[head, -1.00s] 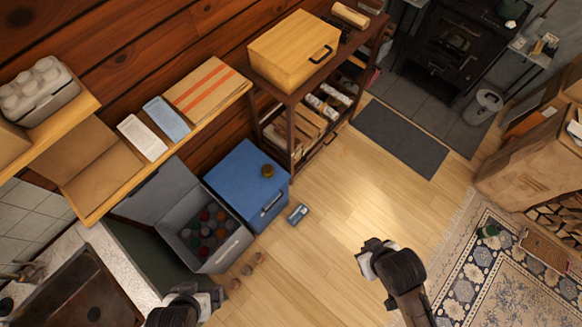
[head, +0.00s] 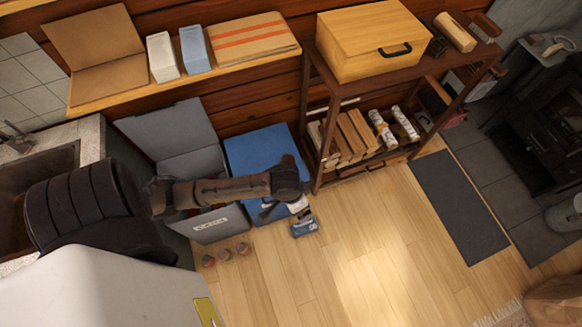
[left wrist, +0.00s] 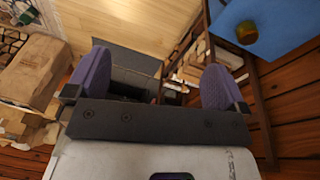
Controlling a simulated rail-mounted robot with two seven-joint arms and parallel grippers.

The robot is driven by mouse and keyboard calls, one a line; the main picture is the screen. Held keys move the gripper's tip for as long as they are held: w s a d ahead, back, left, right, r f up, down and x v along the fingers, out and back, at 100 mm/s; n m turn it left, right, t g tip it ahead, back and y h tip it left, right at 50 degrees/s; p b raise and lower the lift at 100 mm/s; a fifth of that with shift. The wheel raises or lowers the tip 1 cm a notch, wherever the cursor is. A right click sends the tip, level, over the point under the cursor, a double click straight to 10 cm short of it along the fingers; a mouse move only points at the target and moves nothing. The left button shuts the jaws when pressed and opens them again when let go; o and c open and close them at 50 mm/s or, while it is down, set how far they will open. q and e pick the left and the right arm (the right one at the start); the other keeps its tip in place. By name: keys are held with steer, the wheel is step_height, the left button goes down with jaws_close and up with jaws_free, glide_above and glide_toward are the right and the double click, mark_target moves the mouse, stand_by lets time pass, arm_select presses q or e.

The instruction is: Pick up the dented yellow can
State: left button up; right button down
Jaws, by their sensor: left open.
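A small yellow-brown can (left wrist: 244,33) stands on the blue box top (left wrist: 268,20) in the left wrist view. It is too small there to make out a dent. In the head view the blue box (head: 255,150) is by the wall, and my left arm crosses in front of it and hides the can. My left gripper (head: 298,205) is near the box's front right side. In the left wrist view its purple-padded fingers (left wrist: 157,85) are wide apart with nothing between them, and the can lies beyond the right finger. My right gripper is out of view.
A grey open-lidded bin (head: 215,225) stands left of the blue box. A dark wooden shelf (head: 312,120) stands close on the right. The floor (head: 370,240) is clear in the middle.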

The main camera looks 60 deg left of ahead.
arm_select(q)
steer(key=w+a+f+n+b, duration=0.1)
steer(key=w+a+f+b, duration=0.1)
steer(key=f+b, duration=0.15)
steer(key=w+a+f+n+b, duration=0.1)
steer(key=w+a+f+b, duration=0.15)
steer(key=f, duration=0.25)
steer(key=n+g+y+b, duration=0.15)
steer(key=n+b, duration=0.85)
steer(key=b, duration=1.3)
glide_above(288, 160)
step_height(288, 160, down, 12)
step_height(288, 160, down, 9)
steer(key=b, duration=0.3)
steer(key=shift+a+r+b, duration=0.15)
steer(key=shift+r+b, duration=0.05)
steer(key=shift+b, duration=0.15)
step_height(288, 160, down, 5)
steer(key=b, duration=0.4)
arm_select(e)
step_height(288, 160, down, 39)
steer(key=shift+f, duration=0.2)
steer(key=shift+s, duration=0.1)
